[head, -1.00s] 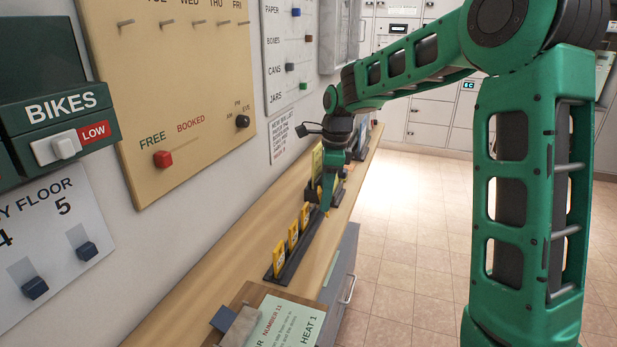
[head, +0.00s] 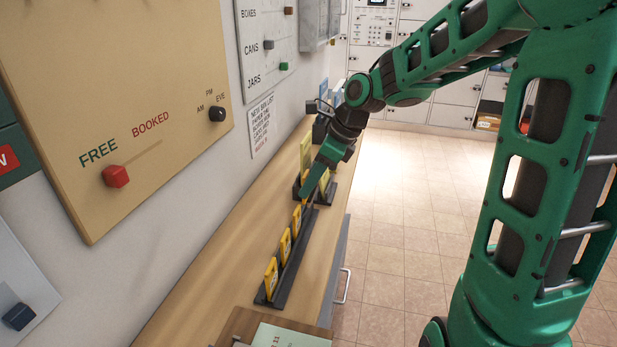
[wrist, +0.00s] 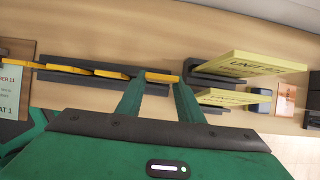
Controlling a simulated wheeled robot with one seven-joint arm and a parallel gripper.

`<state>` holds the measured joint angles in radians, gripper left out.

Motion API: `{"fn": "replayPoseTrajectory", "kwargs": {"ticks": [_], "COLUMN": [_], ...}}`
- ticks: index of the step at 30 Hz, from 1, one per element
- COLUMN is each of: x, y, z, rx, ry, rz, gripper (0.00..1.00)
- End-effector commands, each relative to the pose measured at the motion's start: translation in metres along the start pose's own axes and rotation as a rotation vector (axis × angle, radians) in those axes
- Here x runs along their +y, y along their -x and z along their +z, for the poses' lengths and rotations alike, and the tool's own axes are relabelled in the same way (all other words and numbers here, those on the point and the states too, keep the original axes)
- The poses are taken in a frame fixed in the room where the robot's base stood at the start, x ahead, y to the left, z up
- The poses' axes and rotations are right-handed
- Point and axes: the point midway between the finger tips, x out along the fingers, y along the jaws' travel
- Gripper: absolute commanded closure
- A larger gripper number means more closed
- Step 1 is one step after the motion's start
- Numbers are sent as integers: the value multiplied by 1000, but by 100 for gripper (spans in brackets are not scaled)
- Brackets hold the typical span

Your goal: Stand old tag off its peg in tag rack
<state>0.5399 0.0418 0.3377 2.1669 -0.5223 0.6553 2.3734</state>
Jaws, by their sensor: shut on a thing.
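The tag rack (head: 284,280) is a dark rail on the wooden shelf, also seen in the wrist view (wrist: 75,79). Several yellow tags stand along it, such as a near tag (head: 271,278) and a middle tag (head: 285,245). My gripper (head: 306,195) points down at the rack's far end. In the wrist view my gripper (wrist: 160,88) is shut on a yellow tag (wrist: 163,77) at the right end of the rail. I cannot tell whether this tag touches the rail. No peg is clearly visible, and the held tag is mostly hidden in the head view.
Pale yellow cards (wrist: 250,64) stand in dark holders just beyond the rack, close to my gripper. A clipboard with a green sheet (head: 285,336) lies at the near end of the shelf (head: 215,285). The wall boards are on the left; the floor on the right is clear.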

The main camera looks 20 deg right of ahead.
Motion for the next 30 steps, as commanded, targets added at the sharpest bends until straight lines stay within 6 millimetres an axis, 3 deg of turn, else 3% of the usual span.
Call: {"fn": "replayPoseTrajectory", "kwargs": {"ticks": [16,20,30], "x": [2,2,3], "y": [-34,-39,-43], "z": [-15,-18,-22], "rx": [2,3,8], "ry": [3,1,-3], "rz": [4,4,8], "gripper": [90,100,100]}}
